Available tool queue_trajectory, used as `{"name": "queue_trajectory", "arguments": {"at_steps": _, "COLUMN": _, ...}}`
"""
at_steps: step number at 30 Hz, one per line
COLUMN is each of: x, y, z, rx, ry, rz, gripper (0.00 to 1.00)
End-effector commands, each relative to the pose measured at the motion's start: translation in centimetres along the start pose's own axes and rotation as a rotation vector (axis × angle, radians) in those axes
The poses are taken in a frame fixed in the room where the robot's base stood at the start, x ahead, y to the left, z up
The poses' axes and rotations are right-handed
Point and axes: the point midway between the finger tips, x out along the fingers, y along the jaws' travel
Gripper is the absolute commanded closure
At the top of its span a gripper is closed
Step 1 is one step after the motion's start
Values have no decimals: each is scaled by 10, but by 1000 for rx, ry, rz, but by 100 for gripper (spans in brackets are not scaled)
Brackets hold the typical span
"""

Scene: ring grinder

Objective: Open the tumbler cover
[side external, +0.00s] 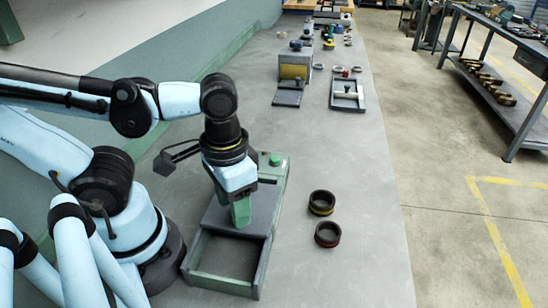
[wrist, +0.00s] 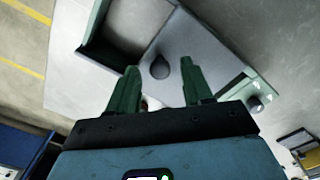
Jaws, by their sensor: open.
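The tumbler is a green-framed box with an open, empty-looking compartment at its front (side external: 222,262). Its flat grey cover (side external: 262,208) lies behind that compartment; it also shows in the wrist view (wrist: 205,45). A dark rounded knob (wrist: 160,68) stands on the cover. My gripper (side external: 241,222) points down over the cover and hides the knob in the side view. In the wrist view my gripper (wrist: 160,72) is open, its green fingers apart, with the knob showing between their tips. I cannot tell how high the tips are above the cover. Nothing is held.
Two dark rings (side external: 322,203) (side external: 327,234) lie on the grey bench right of the tumbler. A green button (side external: 275,160) sits at its back corner. Trays and small parts (side external: 347,94) stand farther back. The bench right of the rings is clear.

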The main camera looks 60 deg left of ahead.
Motion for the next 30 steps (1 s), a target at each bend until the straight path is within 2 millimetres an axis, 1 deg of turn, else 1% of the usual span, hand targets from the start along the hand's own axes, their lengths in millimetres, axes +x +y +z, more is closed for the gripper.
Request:
{"name": "queue_trajectory", "arguments": {"at_steps": 4, "x": -5, "y": 0, "z": 0, "rx": 0, "ry": 0, "rz": 0, "gripper": 50}}
{"name": "queue_trajectory", "arguments": {"at_steps": 8, "x": -17, "y": 0, "z": 0, "rx": 0, "ry": 0, "rz": 0, "gripper": 50}}
{"name": "queue_trajectory", "arguments": {"at_steps": 14, "x": -44, "y": 0, "z": 0, "rx": 0, "ry": 0, "rz": 0, "gripper": 50}}
{"name": "queue_trajectory", "arguments": {"at_steps": 24, "x": -96, "y": 0, "z": 0, "rx": 0, "ry": 0, "rz": 0, "gripper": 50}}
{"name": "queue_trajectory", "arguments": {"at_steps": 27, "x": -108, "y": 0, "z": 0, "rx": 0, "ry": 0, "rz": 0, "gripper": 50}}
{"name": "queue_trajectory", "arguments": {"at_steps": 30, "x": -116, "y": 0, "z": 0, "rx": 0, "ry": 0, "rz": 0, "gripper": 50}}
